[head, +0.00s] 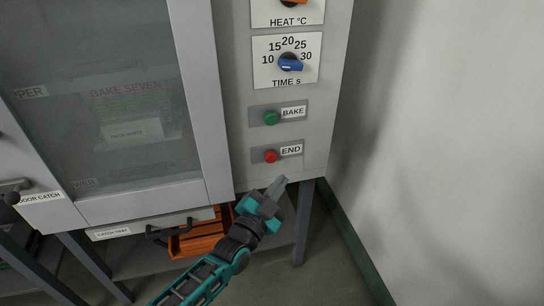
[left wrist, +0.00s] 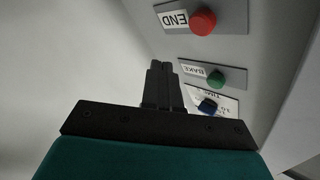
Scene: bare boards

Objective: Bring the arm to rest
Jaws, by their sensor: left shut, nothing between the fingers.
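My left gripper (head: 277,186) shows in the head view, in front of the lower part of the oven's control panel. It is a little below the red END button (head: 271,156) and looks apart from it. The left wrist view shows its fingers (left wrist: 158,68) shut together with nothing between them. The red button (left wrist: 203,21) is at the top of that view, with the green BAKE button (left wrist: 216,78) below it. The green button is also in the head view (head: 271,118). My right gripper is not in view.
A blue time dial (head: 290,63) sits higher on the panel. The oven's glass door (head: 100,100) is at left, with a catch tray handle (head: 170,232) below it. An orange crate (head: 200,240) lies under the oven. A bare wall (head: 450,130) stands at right.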

